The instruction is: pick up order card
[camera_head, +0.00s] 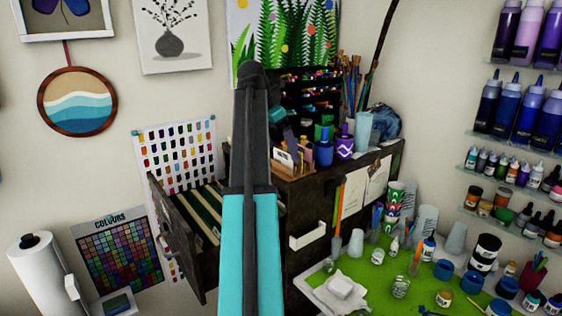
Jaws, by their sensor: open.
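A small white card (283,157), possibly the order card, stands in a wooden holder (299,167) on top of the dark cabinet. It is too small to read. Two larger sheets of paper (350,197) hang on the cabinet's side, and I cannot tell whether either is the order card. My teal and dark arm rises through the middle of the view, in front of the cabinet.
The dark cabinet (335,178) has an open drawer (180,250) of files, left of my arm. Blue and purple cups (344,147) and brushes stand on top. A green-topped table (378,279) at lower right is crowded with cups, jars and bottles. Shelves of bottles line the right wall.

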